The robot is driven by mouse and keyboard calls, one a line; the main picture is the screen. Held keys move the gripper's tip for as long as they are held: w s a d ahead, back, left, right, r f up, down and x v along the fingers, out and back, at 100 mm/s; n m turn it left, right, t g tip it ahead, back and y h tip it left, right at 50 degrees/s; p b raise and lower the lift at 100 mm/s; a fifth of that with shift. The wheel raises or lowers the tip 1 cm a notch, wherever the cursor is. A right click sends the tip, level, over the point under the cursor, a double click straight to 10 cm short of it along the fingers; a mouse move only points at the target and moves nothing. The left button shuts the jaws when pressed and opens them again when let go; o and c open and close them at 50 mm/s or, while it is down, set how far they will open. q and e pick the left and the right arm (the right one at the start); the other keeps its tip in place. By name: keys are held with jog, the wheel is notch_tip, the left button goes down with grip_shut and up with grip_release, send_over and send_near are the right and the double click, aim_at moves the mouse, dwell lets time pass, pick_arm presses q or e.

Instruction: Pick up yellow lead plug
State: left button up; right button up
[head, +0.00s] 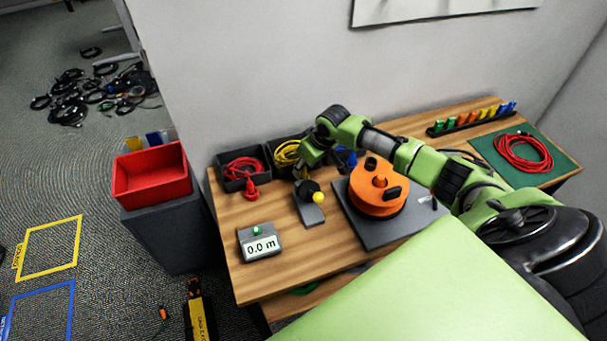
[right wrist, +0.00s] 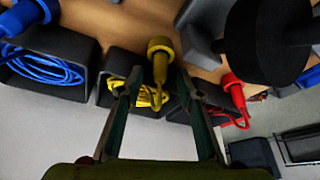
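The yellow lead plug (right wrist: 160,58) hangs at the front of its dark bin (right wrist: 113,66), with the yellow cable (right wrist: 150,97) coiled inside. In the right wrist view my right gripper (right wrist: 158,78) has its two fingers apart, one on each side of the plug, with gaps showing beside it. In the head view the right gripper (head: 308,160) is over the front of the bin with the yellow cable (head: 286,152), and it mostly hides the plug. My left gripper is not in view.
A red plug (head: 251,190) and its bin are to the left; a blue cable (head: 346,157) is to the right. An orange reel (head: 379,188) and a "0.0 m" display (head: 261,245) stand on the wooden table.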

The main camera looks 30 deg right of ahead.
grip_shut()
